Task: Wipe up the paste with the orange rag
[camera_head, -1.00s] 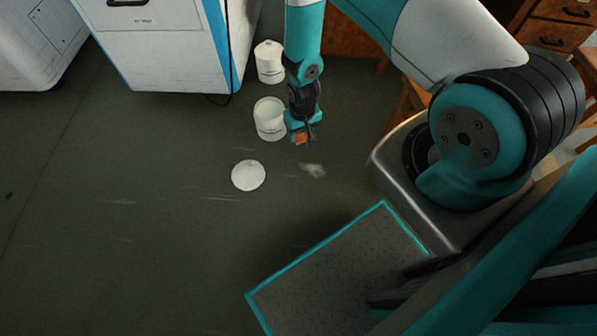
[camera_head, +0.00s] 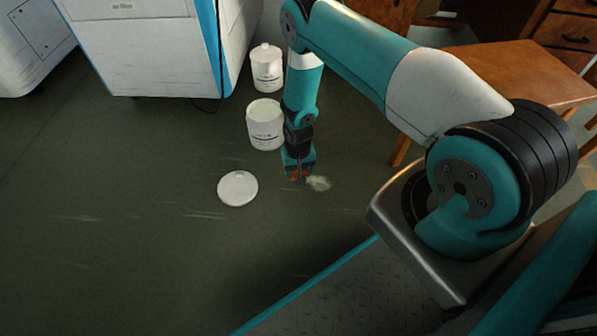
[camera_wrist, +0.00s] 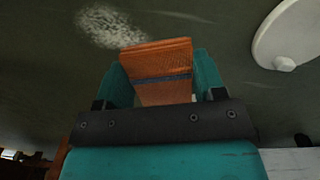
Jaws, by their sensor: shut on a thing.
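The orange rag (camera_wrist: 157,72) is held between the two teal fingers of my gripper (camera_wrist: 160,85) in the wrist view. It has a dark stripe across it. In the head view my gripper (camera_head: 299,174) points down close to the floor, with a little orange showing at its tips. The paste (camera_head: 318,183) is a pale smear on the dark floor, just right of the gripper tips. In the wrist view the paste (camera_wrist: 108,27) is a speckled whitish patch beyond the rag's upper left edge. Whether the rag touches the floor I cannot tell.
A white round lid (camera_head: 238,188) lies on the floor left of my gripper. An open white tub (camera_head: 265,125) and a closed white container (camera_head: 267,68) stand behind. A white cabinet (camera_head: 140,50) is at the back left, a wooden table (camera_head: 510,75) at the right. The left floor is clear.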

